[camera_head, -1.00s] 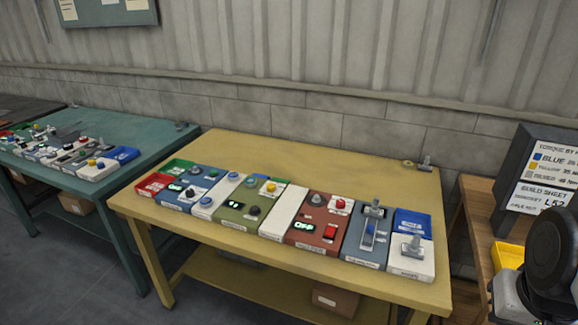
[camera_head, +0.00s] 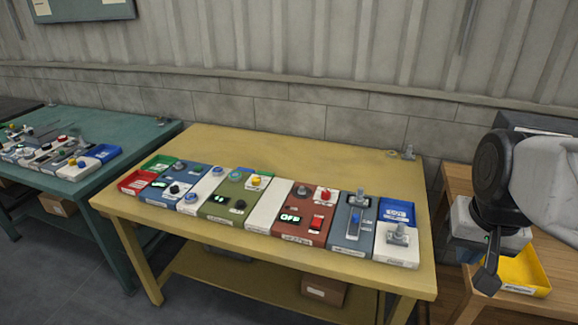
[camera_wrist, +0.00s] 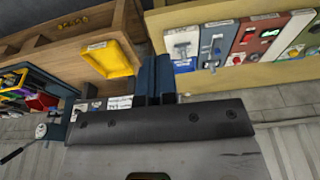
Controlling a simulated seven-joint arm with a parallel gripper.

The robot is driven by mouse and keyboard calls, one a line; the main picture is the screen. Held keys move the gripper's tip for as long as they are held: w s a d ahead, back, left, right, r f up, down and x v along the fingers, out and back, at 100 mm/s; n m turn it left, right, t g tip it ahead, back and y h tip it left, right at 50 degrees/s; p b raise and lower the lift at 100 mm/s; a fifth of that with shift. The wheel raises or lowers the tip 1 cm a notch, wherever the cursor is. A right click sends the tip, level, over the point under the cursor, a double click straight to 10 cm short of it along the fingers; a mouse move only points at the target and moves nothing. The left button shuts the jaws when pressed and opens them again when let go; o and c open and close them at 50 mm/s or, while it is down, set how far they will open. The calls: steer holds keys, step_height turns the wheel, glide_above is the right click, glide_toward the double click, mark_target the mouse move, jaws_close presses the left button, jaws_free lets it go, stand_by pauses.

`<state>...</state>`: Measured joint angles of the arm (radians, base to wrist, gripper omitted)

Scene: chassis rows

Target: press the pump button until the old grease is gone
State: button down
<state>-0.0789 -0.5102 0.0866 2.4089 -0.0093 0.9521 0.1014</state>
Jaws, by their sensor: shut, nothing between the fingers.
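Several control panels stand in a row on the yellow table. A green panel (camera_head: 229,204) has a lit display, a yellow button (camera_head: 256,181) and a black knob (camera_head: 239,206). A red-brown panel (camera_head: 296,230) has a display reading OFF, a grey dome (camera_head: 303,190), a red round button (camera_head: 326,195) and a red switch (camera_head: 316,223). A white panel (camera_head: 191,201) carries blue buttons. The labels are too small to tell which is the pump button, and I cannot make out old grease. My gripper (camera_head: 487,282) is shut and empty, right of the yellow table; its fingers show in the wrist view (camera_wrist: 155,82).
A blue-grey panel with a lever (camera_head: 343,238) and a white panel with a metal handle (camera_head: 385,251) stand at the row's right end. A yellow tray (camera_head: 528,272) lies on the wooden bench below my gripper. The yellow table's back half (camera_head: 270,152) is mostly clear.

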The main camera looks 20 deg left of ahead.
steer(key=w+a+r, duration=0.2)
steer(key=w+a, duration=0.8)
steer(key=w, duration=0.4)
steer(key=g, duration=0.2)
glide_above(240, 202)
step_height(240, 202, down, 17)
steer(key=shift+r, duration=0.1)
step_height(240, 202, down, 14)
